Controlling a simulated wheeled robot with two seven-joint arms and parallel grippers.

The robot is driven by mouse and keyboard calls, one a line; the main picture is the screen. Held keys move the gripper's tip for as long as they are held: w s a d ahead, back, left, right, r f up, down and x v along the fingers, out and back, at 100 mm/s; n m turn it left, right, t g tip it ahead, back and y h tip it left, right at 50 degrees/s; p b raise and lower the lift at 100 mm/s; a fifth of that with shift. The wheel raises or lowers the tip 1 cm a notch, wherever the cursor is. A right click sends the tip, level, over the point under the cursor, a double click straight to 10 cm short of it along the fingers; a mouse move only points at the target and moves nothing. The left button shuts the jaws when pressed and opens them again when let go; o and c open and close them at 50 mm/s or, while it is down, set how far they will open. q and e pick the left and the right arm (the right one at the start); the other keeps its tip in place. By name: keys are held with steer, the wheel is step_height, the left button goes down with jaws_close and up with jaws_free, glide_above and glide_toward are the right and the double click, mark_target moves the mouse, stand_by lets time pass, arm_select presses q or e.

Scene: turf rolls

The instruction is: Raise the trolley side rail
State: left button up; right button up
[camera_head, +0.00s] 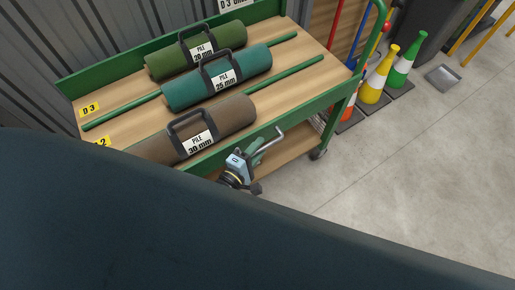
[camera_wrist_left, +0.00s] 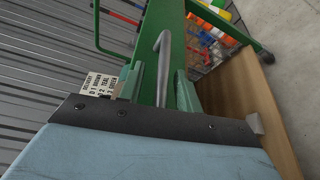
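The green trolley (camera_head: 318,103) stands against the wall, with a long green side beam along its near edge. The beam also shows in the left wrist view (camera_wrist_left: 174,22). A grey bent metal handle (camera_head: 271,140) sticks out at this near side. In the left wrist view the handle (camera_wrist_left: 163,62) runs between my two green fingers, with a gap visible beside it. My left gripper (camera_head: 258,150) is beside the trolley's near edge with its fingers apart around the handle. Whether a finger touches it is unclear. My right gripper is out of view.
Green (camera_head: 196,54), teal (camera_head: 217,84) and brown (camera_head: 235,116) turf rolls with black handles lie on the wooden deck, separated by green bars. A lower wooden shelf (camera_head: 290,147) shows beneath.

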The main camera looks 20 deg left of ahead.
arm_select(q)
steer(key=p+v, duration=0.1)
steer(key=v, duration=1.2)
steer(key=shift+s, duration=0.2)
steer(key=shift+r, duration=0.15)
steer(key=s+a+f+m+g+y, duration=0.15)
steer(key=s+f+m+g, duration=0.35)
steer(key=f, duration=0.5)
steer(key=s+a+f+m+g+y, duration=0.1)
steer(key=s+a+f+m+g, duration=0.25)
steer(key=f+m, duration=0.45)
steer(key=s+a+f+m+g+y, duration=0.1)
steer(key=s+f+m+g, duration=0.2)
steer(key=s+f, duration=0.2)
steer(key=s+a+f+m+g+y, duration=0.1)
steer(key=s+f+m+g, duration=0.2)
steer(key=s, duration=0.7)
steer(key=shift+a+f+g, duration=0.4)
steer(key=shift+f+g, duration=0.15)
steer(key=shift+f, duration=0.3)
